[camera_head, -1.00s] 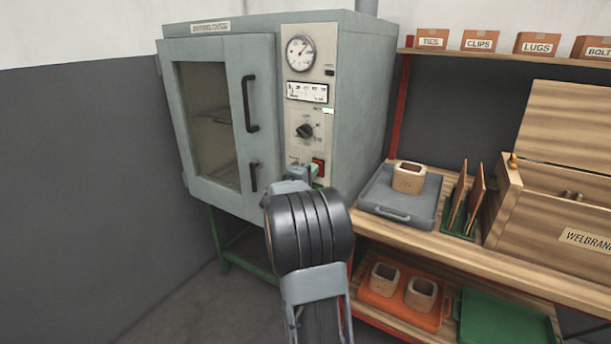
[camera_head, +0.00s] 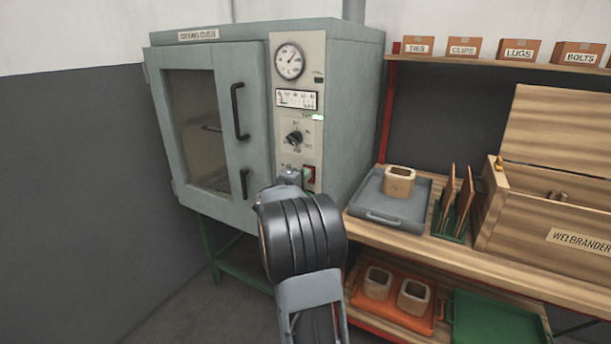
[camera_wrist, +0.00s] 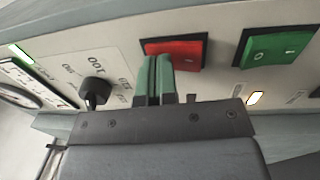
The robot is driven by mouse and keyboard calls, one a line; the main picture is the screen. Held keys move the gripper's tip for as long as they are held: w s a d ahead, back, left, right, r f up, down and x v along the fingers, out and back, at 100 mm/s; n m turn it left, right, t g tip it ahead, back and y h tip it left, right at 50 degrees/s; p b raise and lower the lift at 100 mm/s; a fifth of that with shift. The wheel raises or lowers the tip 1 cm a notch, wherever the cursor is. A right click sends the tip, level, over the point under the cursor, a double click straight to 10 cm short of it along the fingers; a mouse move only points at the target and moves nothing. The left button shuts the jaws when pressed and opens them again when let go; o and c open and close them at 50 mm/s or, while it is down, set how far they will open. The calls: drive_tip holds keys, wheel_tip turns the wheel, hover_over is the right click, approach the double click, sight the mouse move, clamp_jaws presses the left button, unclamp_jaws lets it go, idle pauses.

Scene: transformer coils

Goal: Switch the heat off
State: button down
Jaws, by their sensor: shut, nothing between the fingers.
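The grey oven (camera_head: 225,110) stands at the left with its door shut. Its control panel (camera_head: 285,160) carries a dial gauge, a display, a black knob (camera_head: 293,138) and a red rocker switch (camera_head: 309,174). In the wrist view the red switch (camera_wrist: 180,50) is beside a green rocker switch (camera_wrist: 278,48) marked 0 and I, with the knob (camera_wrist: 95,92) to the left. My gripper (camera_wrist: 153,60) is shut and empty, its green fingertips overlapping the left part of the red switch. Whether they touch it cannot be told. In the head view my gripper (camera_head: 292,174) is at the panel's lower part.
The workbench (camera_head: 450,254) to the right holds a grey tray (camera_head: 372,214) and a wooden chest (camera_head: 550,222). A shelf of boxes is above it.

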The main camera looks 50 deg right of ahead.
drive_tip(key=r+b+v, duration=0.2)
drive_tip(key=r+v, duration=0.1)
drive_tip(key=v, duration=1)
drive_tip(key=shift+s+a, duration=0.15)
drive_tip(key=shift+a, duration=0.3)
